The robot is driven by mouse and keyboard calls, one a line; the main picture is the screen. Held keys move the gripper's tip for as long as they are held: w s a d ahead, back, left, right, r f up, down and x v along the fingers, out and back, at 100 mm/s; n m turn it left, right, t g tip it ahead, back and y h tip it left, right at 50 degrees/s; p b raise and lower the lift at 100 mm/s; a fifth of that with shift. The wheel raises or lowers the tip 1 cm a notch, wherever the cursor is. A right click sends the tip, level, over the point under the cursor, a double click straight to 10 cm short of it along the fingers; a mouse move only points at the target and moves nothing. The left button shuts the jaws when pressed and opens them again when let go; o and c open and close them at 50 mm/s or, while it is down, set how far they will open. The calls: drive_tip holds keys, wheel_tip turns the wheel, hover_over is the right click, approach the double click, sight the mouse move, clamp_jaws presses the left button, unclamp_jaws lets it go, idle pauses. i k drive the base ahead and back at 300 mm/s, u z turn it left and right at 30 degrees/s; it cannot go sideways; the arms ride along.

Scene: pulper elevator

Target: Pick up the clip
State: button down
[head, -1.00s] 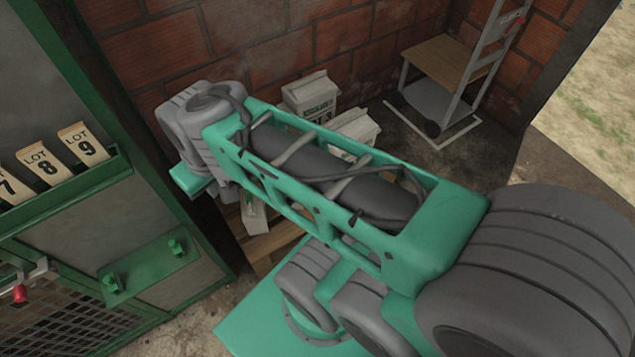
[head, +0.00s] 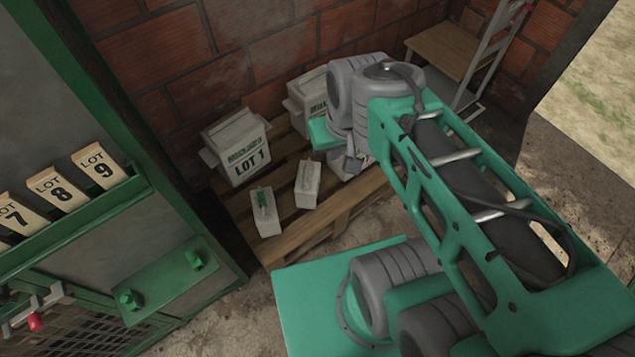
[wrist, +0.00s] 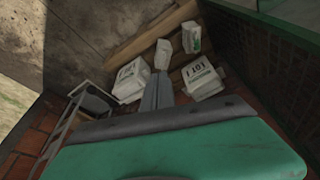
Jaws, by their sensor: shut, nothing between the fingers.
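A small green piece (head: 262,203), which may be the clip, is on the upper side of a small white bag (head: 268,220) on the wooden pallet. Green also shows on a small white bag in the wrist view (wrist: 196,45). It is too small to tell its exact shape. My gripper (wrist: 158,82) points toward the pallet in the wrist view, its grey fingers together and empty. It is apart from the green piece.
Larger white bags stand on the pallet (head: 328,223), one marked LOT 1 (head: 238,148). Another small white bag (head: 307,183) stands between. A brick wall (head: 190,62) is behind, a green cabinet with lot tags (head: 65,190) at left, and a platform scale (head: 447,55) at back right.

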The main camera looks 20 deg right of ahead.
sight(308, 183)
drive_tip(key=z, duration=1.9)
drive_tip(key=k, duration=1.8)
drive_tip(key=u, duration=2.65)
drive_tip(key=i, duration=0.5)
drive_tip(key=z, duration=0.1)
